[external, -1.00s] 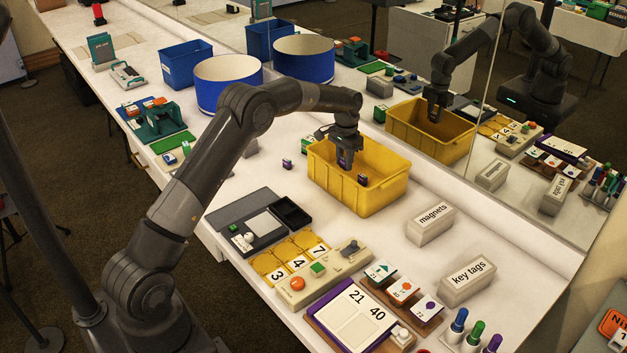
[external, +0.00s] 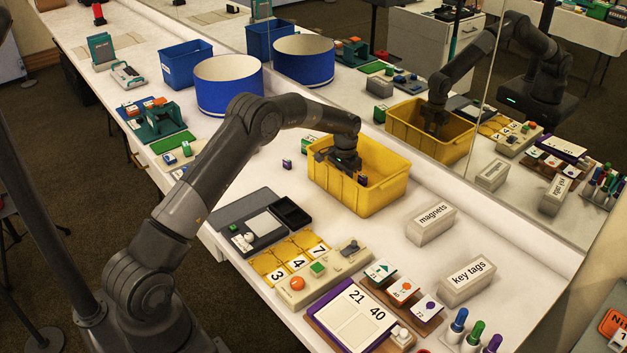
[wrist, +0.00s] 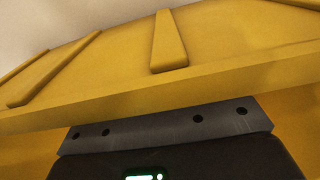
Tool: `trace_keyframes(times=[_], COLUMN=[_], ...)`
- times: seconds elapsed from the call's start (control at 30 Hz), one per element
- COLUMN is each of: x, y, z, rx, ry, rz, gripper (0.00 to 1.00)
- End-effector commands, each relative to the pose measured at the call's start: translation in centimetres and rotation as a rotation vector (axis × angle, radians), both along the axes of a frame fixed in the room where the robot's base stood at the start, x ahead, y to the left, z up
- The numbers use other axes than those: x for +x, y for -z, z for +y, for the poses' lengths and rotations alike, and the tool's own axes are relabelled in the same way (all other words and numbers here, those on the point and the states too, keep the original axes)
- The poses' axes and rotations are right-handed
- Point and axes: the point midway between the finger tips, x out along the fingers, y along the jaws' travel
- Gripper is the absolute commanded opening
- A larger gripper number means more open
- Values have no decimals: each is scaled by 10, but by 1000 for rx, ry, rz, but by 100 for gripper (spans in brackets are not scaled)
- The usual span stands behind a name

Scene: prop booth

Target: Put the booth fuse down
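The yellow bin (external: 350,197) stands on the white table, and its wall fills much of the wrist view (wrist: 110,75). My gripper (external: 345,166) is lowered into the bin, and the near wall hides its fingertips. The small dark block held earlier, likely the booth fuse, is now hidden. A similar small dark purple block (external: 362,180) shows inside the bin to the right of my gripper. The wrist view shows only my gripper's body against the yellow wall, so the fingers' opening cannot be seen.
A small purple block (external: 287,164) lies left of the bin. A blue drum (external: 228,90) stands behind it. Boxes marked magnets (external: 430,224) and key tags (external: 467,283) stand to the right. A mirror (external: 480,100) runs behind the table.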

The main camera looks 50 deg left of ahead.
Motion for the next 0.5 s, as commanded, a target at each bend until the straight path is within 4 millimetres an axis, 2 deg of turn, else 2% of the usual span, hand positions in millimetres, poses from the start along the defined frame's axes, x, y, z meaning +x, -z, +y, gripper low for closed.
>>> trace_keyframes(times=[0.03,0.2,0.5], x=[0,0,0], y=[0,0,-4], z=[0,0,0], rx=[0,0,0], ry=[0,0,0], rz=[0,0,-1], gripper=[36,49,50])
